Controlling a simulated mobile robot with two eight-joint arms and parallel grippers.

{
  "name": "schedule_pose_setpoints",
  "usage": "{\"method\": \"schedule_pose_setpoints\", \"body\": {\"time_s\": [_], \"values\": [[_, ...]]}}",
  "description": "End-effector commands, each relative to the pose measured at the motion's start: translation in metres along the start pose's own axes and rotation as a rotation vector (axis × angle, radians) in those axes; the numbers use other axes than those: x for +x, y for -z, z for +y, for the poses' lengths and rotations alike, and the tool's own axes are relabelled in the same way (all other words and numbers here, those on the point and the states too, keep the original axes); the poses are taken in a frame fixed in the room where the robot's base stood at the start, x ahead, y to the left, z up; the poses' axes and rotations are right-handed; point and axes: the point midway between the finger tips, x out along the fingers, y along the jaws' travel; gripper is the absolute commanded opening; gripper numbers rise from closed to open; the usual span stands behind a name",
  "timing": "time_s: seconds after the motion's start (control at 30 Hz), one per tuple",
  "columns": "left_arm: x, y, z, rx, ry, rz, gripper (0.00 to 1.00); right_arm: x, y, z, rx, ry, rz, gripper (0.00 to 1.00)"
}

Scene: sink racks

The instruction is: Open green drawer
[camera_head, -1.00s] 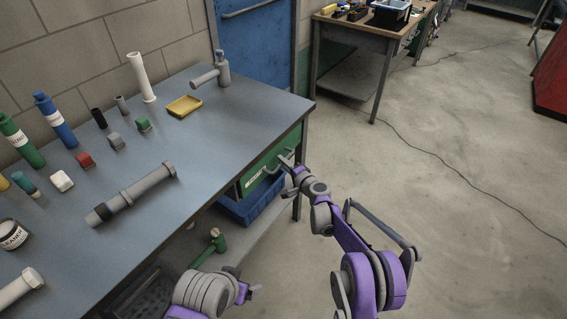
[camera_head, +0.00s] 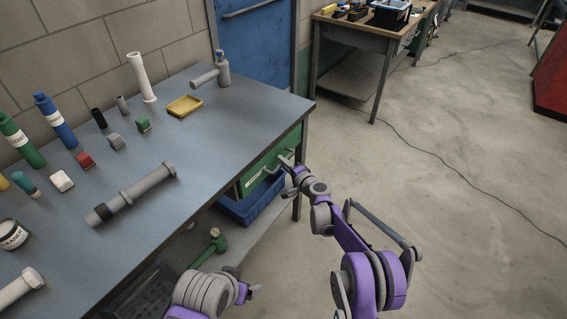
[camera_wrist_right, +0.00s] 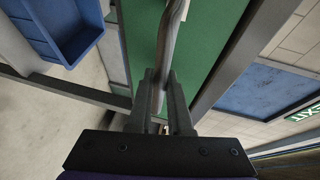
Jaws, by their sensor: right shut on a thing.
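The green drawer (camera_head: 262,167) is set under the right end of the grey worktable, with a pale label and a grey handle on its front. My right gripper (camera_head: 287,163) is at that handle. In the right wrist view the green drawer front (camera_wrist_right: 205,45) fills the middle, and the fingers of my right gripper (camera_wrist_right: 166,103) are closed around the grey handle bar (camera_wrist_right: 172,40). The drawer looks shut or nearly so. My left gripper (camera_head: 246,291) is low at the bottom of the head view, away from the drawer; its fingers are too small to read.
A blue bin (camera_head: 252,204) sits just under the drawer, and it also shows in the right wrist view (camera_wrist_right: 62,25). The floor (camera_head: 420,190) to the right is clear except for a cable.

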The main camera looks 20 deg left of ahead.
Motion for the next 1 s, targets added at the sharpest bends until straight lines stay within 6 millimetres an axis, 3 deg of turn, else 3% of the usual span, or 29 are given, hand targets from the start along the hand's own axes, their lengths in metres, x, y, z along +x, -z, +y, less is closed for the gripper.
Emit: {"method": "schedule_pose_setpoints", "body": {"time_s": [0.27, 0.47, 1.0], "values": [[0.001, -0.001, 0.0, 0.0, 0.0, 0.0, 0.89, -0.006, 0.003, 0.002, 0.0, 0.0, 0.001, 0.0], [0.006, -0.004, 0.0, 0.0, 0.0, -0.002, 0.89, -0.037, 0.016, 0.01, -0.001, -0.002, 0.003, 0.0], [0.032, -0.018, 0.0, 0.0, 0.0, -0.011, 0.89, -0.198, 0.083, 0.047, 0.0, -0.002, 0.005, 0.0]]}}
